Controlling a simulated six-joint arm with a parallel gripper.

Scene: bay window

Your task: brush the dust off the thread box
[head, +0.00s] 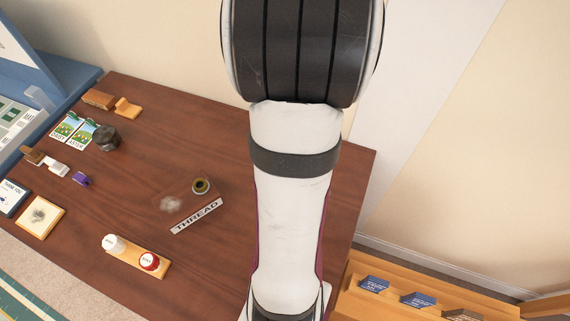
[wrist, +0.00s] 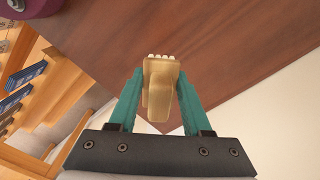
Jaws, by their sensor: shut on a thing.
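The thread box stands on the brown table in the head view; its THREAD label (head: 196,216) faces front and its top looks clear. A grey dust patch (head: 171,204) lies on its left part. A dark spool with a yellowish centre (head: 200,186) shows at its back right. In the wrist view my gripper (wrist: 160,78) is shut on a tan brush (wrist: 158,98), whose pale bristle tips (wrist: 162,57) point away from my wrist, over the table's edge area. The thread box is not in the wrist view. My arm hides the gripper and brush in the head view.
A wooden stand with two round-topped pieces (head: 137,257) is in front of the box. A dark jar (head: 107,138), seed packets (head: 75,130) and a dusty framed tile (head: 40,217) are left. A wooden shelf (head: 420,285) stands right. Table around the box is clear.

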